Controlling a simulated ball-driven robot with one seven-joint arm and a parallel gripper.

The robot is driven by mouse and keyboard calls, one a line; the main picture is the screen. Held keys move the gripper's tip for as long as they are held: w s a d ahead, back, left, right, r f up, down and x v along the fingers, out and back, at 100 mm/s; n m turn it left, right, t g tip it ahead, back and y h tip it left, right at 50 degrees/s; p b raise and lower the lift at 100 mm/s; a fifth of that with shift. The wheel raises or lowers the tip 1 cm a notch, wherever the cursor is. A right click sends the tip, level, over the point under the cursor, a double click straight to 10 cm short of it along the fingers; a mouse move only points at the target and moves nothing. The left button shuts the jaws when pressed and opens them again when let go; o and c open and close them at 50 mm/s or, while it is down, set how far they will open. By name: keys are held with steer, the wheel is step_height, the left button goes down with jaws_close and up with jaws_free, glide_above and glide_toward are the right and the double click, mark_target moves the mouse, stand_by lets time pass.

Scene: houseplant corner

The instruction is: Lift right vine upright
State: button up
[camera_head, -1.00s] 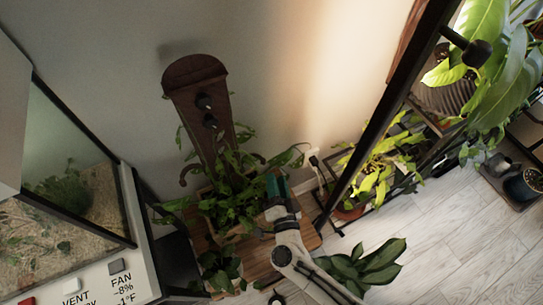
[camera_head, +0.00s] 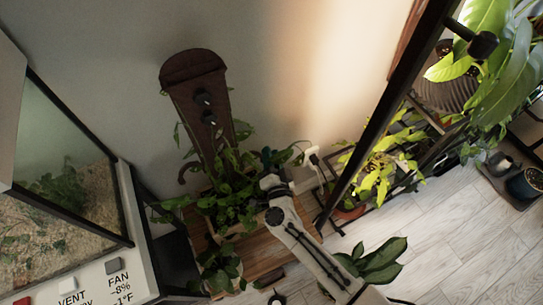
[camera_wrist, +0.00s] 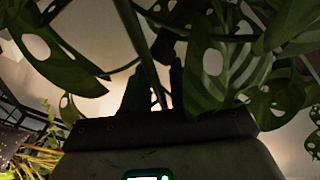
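A leafy vine plant (camera_head: 232,202) grows from a pot at the foot of a dark wooden plank (camera_head: 190,88). The right vine (camera_head: 285,157) spreads right of the plank, behind my gripper (camera_head: 267,160). In the wrist view, my gripper (camera_wrist: 158,92) points up among large leaves with holes (camera_wrist: 225,75). Its two dark fingers stand apart with a narrow lit gap. A green stem (camera_wrist: 142,45) runs down toward this gap, and I see no clear grip on it. Leaves hide part of the fingertips and the vine's base.
A glass terrarium (camera_head: 60,175) with a control panel stands at the left. A black frame post (camera_head: 380,115) and a yellow-green plant (camera_head: 380,175) are at the right. A broad-leaved plant (camera_head: 380,262) sits low by my arm. Pale wood floor (camera_head: 450,235) is open at the lower right.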

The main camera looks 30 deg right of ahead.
jaws_close()
stand_by(0.4)
steer(key=a+r+n+p, duration=0.3)
steer(key=shift+a+t, duration=0.25)
steer(key=shift+t, duration=0.15)
steer(key=shift+a+r+n+t+p, duration=0.15)
steer(key=shift+a+r+n+p, duration=0.15)
steer(key=shift+a+n, duration=0.3)
steer(key=shift+a+r+n+t+p, duration=0.1)
steer(key=shift+a+r+n+p, duration=0.05)
steer(key=shift+a+n+p, duration=0.3)
steer(key=shift+a+r+n+t+p, duration=0.15)
steer(key=shift+a+r+n+p, duration=0.1)
steer(key=shift+a+n, duration=0.4)
steer(key=shift+o, duration=1.1)
jaws_free()
